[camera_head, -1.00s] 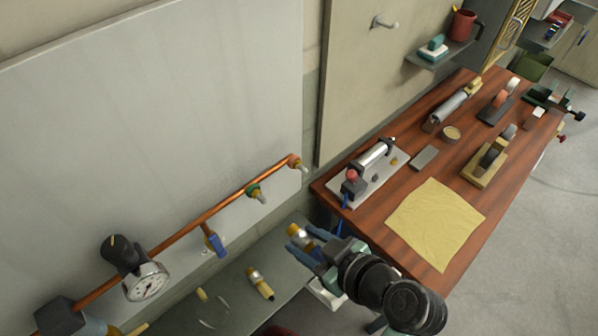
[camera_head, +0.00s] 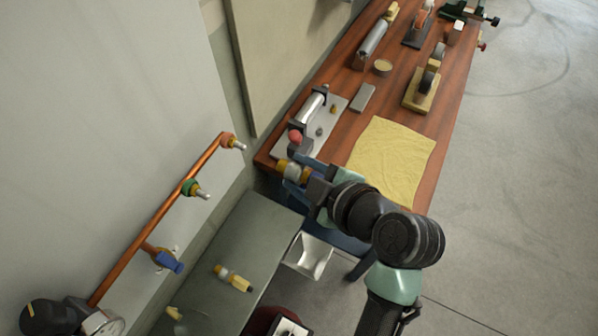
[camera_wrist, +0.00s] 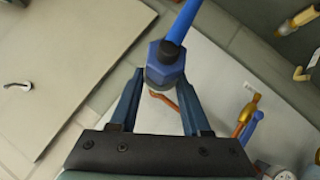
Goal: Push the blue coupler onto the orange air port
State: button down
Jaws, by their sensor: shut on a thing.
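The orange air port (camera_head: 228,140) is an orange collar with a silver nipple at the upper end of the copper pipe on the wall panel. My gripper (camera_head: 298,173) is right of it and a little lower in the head view, clearly apart. In the wrist view my gripper (camera_wrist: 160,92) is shut on the blue coupler (camera_wrist: 165,65), a blue hexagonal body with a blue hose rising from it. In the head view the fingers partly hide the coupler, and a gold part shows at its end. An orange-copper piece shows behind the coupler in the wrist view.
A green port (camera_head: 190,187) and a blue valve (camera_head: 165,258) sit lower on the pipe. A grey shelf (camera_head: 225,235) below holds yellow-tipped fittings (camera_head: 233,278). The wooden workbench (camera_head: 360,125), with a pneumatic cylinder (camera_head: 312,105) and yellow cloth (camera_head: 393,160), lies beside and behind my gripper.

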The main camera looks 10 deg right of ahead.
jog(key=shift+w+a+b, duration=0.1)
jog(key=shift+w+a, duration=0.45)
jog(key=shift+a, duration=0.25)
jog(key=shift+w+a+b, duration=0.15)
jog(key=shift+w+a, duration=0.4)
jog(key=shift+a, duration=0.2)
jog(key=shift+w+a+b, duration=0.1)
jog(key=shift+w+a, duration=0.45)
jog(key=shift+a, duration=0.25)
jog(key=shift+w+a+b, duration=0.45)
jog(key=shift+w+a, duration=0.5)
jog(key=shift+a, duration=0.3)
dwell(1.0)
jog(key=shift+c, duration=1.4)
grip_release()
jog(key=shift+s, duration=0.1)
jog(key=b+v, duration=0.2)
jog(key=v, duration=1.1)
jog(key=shift+b, duration=0.3)
